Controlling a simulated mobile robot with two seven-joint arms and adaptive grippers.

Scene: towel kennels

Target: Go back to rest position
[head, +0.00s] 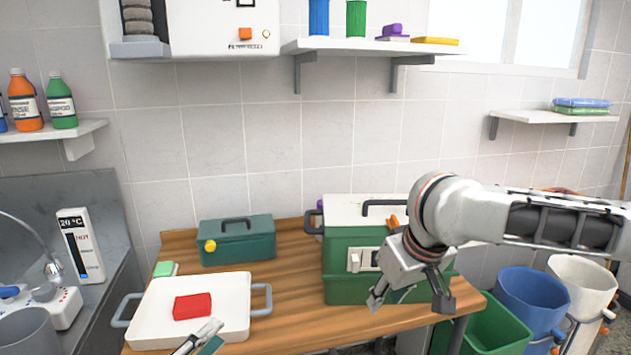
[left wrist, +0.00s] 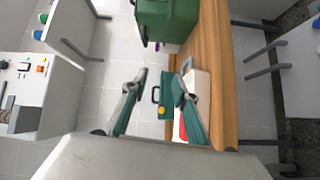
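My left gripper (head: 204,338) shows only in part at the bottom of the head view, in front of the white tray (head: 143,306). In the left wrist view my left gripper (left wrist: 158,74) has its two teal-lined fingers spread apart with nothing held between them. My right gripper (head: 411,302) hangs from the arm coming in from the right, fingers pointing down and spread, empty. It is in front of the green kennel-like box (head: 340,270) and hides part of it. A red folded cloth (head: 192,306) lies in the tray.
A small teal case (head: 238,243) stands behind the tray on the wooden table (head: 290,320). A blue bin (head: 530,295), a white bin (head: 580,285) and a green bin (head: 495,330) stand at right. A wall shelf (head: 370,46) is above. A sink counter is at left.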

